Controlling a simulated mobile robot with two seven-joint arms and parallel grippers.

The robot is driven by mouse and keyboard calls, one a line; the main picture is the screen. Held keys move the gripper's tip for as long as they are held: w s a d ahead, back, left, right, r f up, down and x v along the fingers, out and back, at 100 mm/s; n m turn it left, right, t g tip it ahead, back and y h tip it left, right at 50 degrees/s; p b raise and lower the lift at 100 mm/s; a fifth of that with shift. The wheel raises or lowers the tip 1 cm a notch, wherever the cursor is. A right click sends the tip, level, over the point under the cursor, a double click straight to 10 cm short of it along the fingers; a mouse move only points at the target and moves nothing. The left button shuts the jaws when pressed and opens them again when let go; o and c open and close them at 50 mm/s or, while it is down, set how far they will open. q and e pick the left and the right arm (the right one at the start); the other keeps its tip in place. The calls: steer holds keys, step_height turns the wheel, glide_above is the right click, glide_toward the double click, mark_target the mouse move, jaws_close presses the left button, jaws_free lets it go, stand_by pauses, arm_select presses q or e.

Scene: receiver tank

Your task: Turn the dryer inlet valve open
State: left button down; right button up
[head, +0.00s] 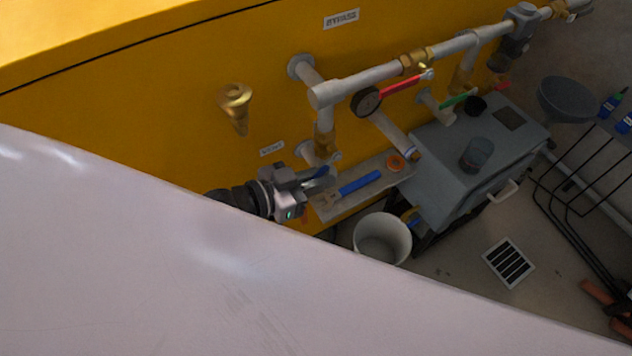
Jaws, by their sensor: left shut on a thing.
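The dryer inlet valve (324,142) is a brass body on the short pipe dropping from the left end of the grey pipe run, by a small white label (271,148) on the yellow wall. Its blue handle (321,171) shows only in part between the jaws. My left gripper (324,179) reaches in from the left below the valve and is shut on this handle. The fingers hide much of the handle, so its exact angle is hard to tell. My right gripper is not in view.
A red-handled valve (402,85), a round gauge (367,102) and a green handle (459,100) sit close on the right. Below are a shelf (345,207) with a blue-handled tool (361,184), a white bucket (382,238) and a grey box (450,150).

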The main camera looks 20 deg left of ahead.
arm_select(q)
steer(key=t+h+b, duration=0.1)
steer(key=b, duration=0.2)
steer(key=w+d+f+t+h+b, duration=0.1)
steer(key=t+b, duration=0.1)
steer(key=b, duration=0.1)
steer(key=shift+w, duration=0.2)
steer(key=c, duration=1.2)
jaws_free()
steer(key=shift+c, duration=0.2)
steer(key=shift+s, duration=0.1)
steer(key=v, duration=0.7)
steer(key=shift+p, duration=0.35)
